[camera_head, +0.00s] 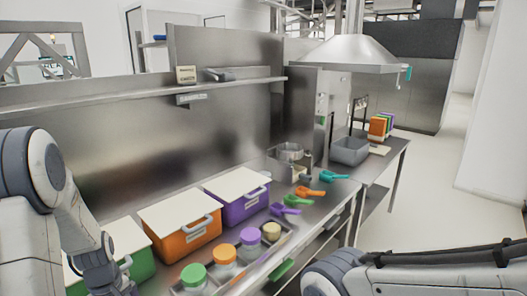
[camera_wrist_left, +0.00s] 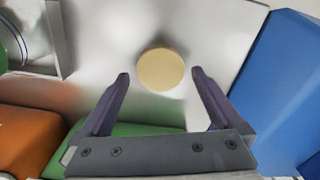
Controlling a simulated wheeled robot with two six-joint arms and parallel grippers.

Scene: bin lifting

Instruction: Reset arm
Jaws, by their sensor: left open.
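My left gripper (camera_wrist_left: 160,78) is open, its two dark fingers apart in the left wrist view. A pale yellow round disc (camera_wrist_left: 161,69) shows between and beyond the fingertips, over a bare metal surface; I see no contact. In the head view my left arm comes down at the left edge, beside a green bin (camera_head: 130,242); its fingertips are not clear there. My right arm (camera_head: 430,268) lies across the bottom right of the head view, and its gripper is out of frame.
An orange bin (camera_head: 181,240) and a purple bin (camera_head: 240,208) with white lids stand on the steel counter. Lidded jars (camera_head: 193,276) sit along the front, with coloured scoops (camera_head: 307,191) to their right. A blue bin (camera_wrist_left: 283,80) shows in the wrist view. Open floor lies right.

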